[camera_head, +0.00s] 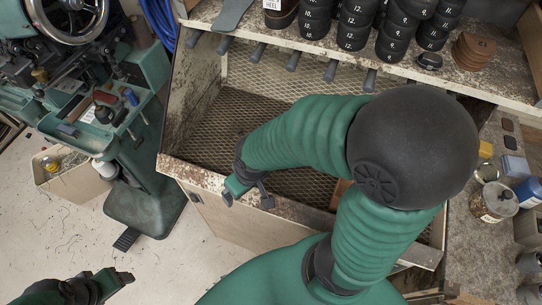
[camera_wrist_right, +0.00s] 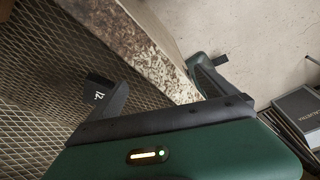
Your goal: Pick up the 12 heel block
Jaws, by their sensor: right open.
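Black heel blocks marked 12 (camera_head: 353,24) stand stacked on the shelf at the top of the head view, between a stack marked 10 and one marked 9. My right gripper (camera_head: 247,198) hangs over the front rim of the mesh-floored bin, well below the stacks. In the right wrist view my right gripper (camera_wrist_right: 160,75) is open, its fingers on either side of the worn rim. A dark patch (camera_wrist_right: 98,97) with white marks like an upturned 12 shows by its left finger; whether it is a heel block I cannot tell. My left gripper (camera_head: 115,282) is low at the left.
The mesh-floored bin (camera_head: 205,150) has a chipped front rim, with pegs along the shelf edge above. My right arm hides part of the bin. A green machine (camera_head: 150,190) stands at the left. Jars and tins (camera_head: 495,200) crowd the right bench. Floor shows at the lower left.

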